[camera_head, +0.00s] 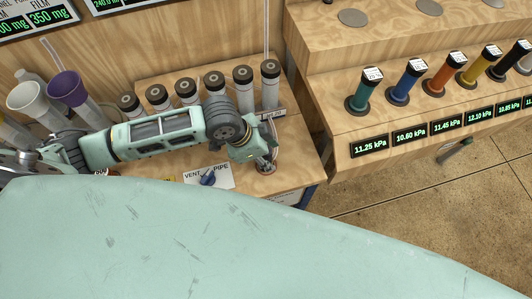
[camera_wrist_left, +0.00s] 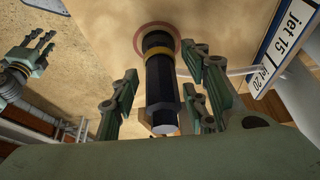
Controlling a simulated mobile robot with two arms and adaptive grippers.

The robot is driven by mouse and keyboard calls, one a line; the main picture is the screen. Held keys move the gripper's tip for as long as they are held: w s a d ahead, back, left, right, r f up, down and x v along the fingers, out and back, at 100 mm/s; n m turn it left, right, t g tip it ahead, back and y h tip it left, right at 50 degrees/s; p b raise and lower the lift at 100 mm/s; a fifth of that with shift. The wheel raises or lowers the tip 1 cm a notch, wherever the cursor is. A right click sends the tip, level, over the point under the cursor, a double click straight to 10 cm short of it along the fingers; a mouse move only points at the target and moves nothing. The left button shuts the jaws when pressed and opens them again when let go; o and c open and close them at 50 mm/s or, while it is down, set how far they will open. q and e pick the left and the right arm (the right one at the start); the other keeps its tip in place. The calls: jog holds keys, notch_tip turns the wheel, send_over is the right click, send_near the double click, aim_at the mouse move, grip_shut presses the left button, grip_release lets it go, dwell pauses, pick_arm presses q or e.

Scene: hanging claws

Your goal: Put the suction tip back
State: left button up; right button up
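My left gripper (camera_head: 265,162) points down at the right end of the wooden bench. In the left wrist view, its green fingers (camera_wrist_left: 160,105) are apart, on both sides of a black cylinder (camera_wrist_left: 160,85) with a gold band and a pale end, apparently the suction tip. The right fingers are close to it; a gap shows on the left. Its far end meets a copper-coloured ring (camera_wrist_left: 140,32) on the wood. In the head view the gripper hides most of it. My right gripper (camera_wrist_left: 38,48) hangs at the left of the wrist view, fingers spread and empty.
Black-capped grey cylinders (camera_head: 242,88) stand in a row behind my left arm. A vent/pipe switch (camera_head: 208,177) lies just left of the gripper. Coloured tubes (camera_head: 408,80) stand on the right shelf above pressure displays. Cups (camera_head: 68,95) stand at left. Open floor (camera_head: 420,215) shows at right.

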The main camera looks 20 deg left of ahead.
pick_arm(q)
jog(key=v, duration=1.2)
jog(key=shift+b, duration=0.35)
jog(key=shift+s+d+r, duration=0.1)
